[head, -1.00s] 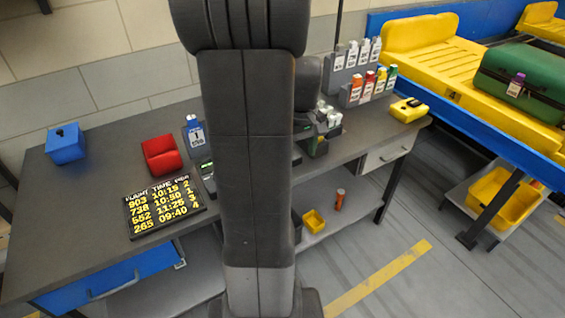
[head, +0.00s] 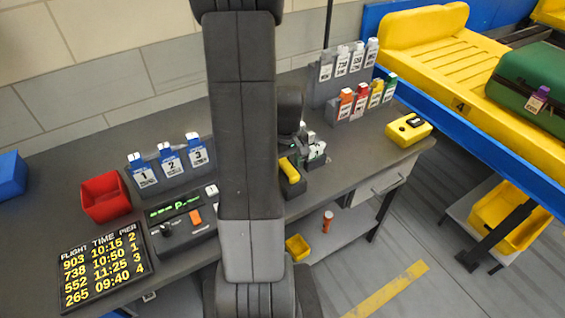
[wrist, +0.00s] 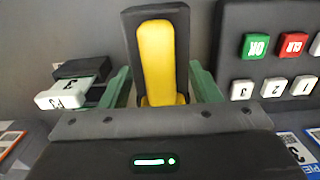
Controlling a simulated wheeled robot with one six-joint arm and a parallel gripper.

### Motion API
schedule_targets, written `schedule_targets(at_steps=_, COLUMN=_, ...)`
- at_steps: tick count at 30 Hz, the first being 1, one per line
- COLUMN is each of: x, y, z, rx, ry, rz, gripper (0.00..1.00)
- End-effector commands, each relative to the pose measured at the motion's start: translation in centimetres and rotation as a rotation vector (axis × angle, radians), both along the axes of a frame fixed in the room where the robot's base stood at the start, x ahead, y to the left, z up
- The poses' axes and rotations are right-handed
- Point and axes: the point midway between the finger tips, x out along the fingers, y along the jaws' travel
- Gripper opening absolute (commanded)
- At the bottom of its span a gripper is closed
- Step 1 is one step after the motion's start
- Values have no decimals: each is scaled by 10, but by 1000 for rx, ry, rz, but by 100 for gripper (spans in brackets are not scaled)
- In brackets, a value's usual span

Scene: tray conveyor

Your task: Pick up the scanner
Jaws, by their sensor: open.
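The scanner appears to be the long yellow-and-black device (wrist: 160,60) in the middle of the wrist view. In the head view its yellow part (head: 291,171) shows just right of my arm, on the grey table, partly covered by the arm. My gripper (wrist: 161,84) is open, with one green finger on each side of the scanner. I cannot tell whether the fingers touch it. In the head view my arm hides most of the gripper.
A dark keypad (wrist: 268,60) lies close to the right finger in the wrist view. A white-and-dark block (wrist: 72,90) is close to the left finger. On the table are a flight board (head: 103,266), a red bin (head: 104,197), a tag rack (head: 170,180) and a yellow box (head: 408,130).

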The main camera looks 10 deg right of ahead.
Motion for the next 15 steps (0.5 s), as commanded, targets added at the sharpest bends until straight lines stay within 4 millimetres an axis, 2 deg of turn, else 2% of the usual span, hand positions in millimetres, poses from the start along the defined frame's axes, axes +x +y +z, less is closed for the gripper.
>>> schedule_targets(at_steps=6, x=0, y=0, z=-1, rx=0, ry=0, rz=0, gripper=56)
schedule_targets(at_steps=12, x=0, y=0, z=0, rx=0, ry=0, rz=0, gripper=17)
schedule_targets(at_steps=15, x=0, y=0, z=0, rx=0, ry=0, rz=0, gripper=1)
